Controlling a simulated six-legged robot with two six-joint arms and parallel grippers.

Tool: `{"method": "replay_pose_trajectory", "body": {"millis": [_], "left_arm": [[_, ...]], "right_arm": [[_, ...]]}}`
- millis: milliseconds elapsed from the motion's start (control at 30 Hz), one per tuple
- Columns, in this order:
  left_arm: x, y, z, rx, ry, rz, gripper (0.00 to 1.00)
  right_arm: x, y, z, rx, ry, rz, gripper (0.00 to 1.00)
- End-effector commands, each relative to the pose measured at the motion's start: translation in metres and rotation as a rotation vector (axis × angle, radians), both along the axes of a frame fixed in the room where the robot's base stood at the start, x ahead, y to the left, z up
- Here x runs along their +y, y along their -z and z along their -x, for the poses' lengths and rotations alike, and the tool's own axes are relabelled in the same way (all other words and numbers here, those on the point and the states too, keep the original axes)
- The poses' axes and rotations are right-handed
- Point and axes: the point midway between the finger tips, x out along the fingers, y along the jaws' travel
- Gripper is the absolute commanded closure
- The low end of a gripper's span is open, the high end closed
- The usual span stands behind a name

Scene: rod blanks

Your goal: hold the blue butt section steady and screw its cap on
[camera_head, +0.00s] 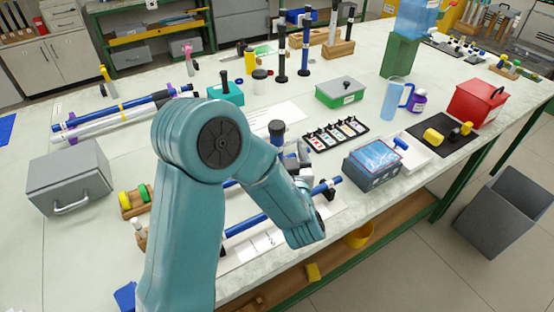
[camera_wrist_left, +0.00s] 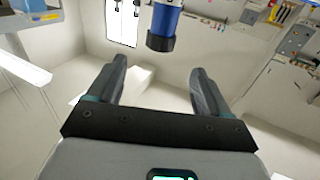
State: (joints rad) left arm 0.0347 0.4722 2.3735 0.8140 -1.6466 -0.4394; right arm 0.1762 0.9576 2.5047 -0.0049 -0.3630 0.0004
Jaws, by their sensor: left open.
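A blue rod section (camera_head: 247,224) lies slanted over a white sheet near the front edge, partly hidden by my left arm. Its right end (camera_head: 327,186) shows past the arm. In the wrist view a blue cylinder with a dark end collar (camera_wrist_left: 164,26) comes down from the top edge, just beyond my fingertips; I cannot tell whether it is the same section. My left gripper (camera_wrist_left: 158,66) is open, with nothing between its fingers. In the head view its fingers are mostly hidden behind the forearm. I cannot make out the loose cap. My right gripper is out of view.
A dark blue-grey box (camera_head: 373,172) stands close right of my left arm, behind it a black rack of small parts (camera_head: 336,134). A grey case (camera_head: 69,180) is at the left. Several upright rods (camera_head: 282,52) stand farther back. A grey bin (camera_head: 505,215) is on the floor.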

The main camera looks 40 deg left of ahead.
Motion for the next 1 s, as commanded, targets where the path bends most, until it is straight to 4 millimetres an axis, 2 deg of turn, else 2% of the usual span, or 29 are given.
{"method": "replay_pose_trajectory", "body": {"millis": [100, 300, 467, 767, 1000], "left_arm": [[0.023, -0.003, -0.015, 0.001, -0.004, -0.001, 0.21], [0.050, -0.002, -0.038, 0.001, -0.001, -0.001, 0.21], [0.059, -0.001, -0.044, 0.000, 0.001, -0.001, 0.21], [0.059, -0.001, -0.045, 0.001, 0.002, -0.001, 0.21], [0.085, -0.004, -0.064, 0.002, -0.001, 0.000, 0.21]], "right_arm": [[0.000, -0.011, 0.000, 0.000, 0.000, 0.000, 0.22], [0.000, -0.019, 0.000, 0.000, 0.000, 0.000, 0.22], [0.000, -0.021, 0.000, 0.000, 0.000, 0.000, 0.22], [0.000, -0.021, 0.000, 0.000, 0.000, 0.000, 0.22], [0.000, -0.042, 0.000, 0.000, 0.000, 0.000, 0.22]]}}
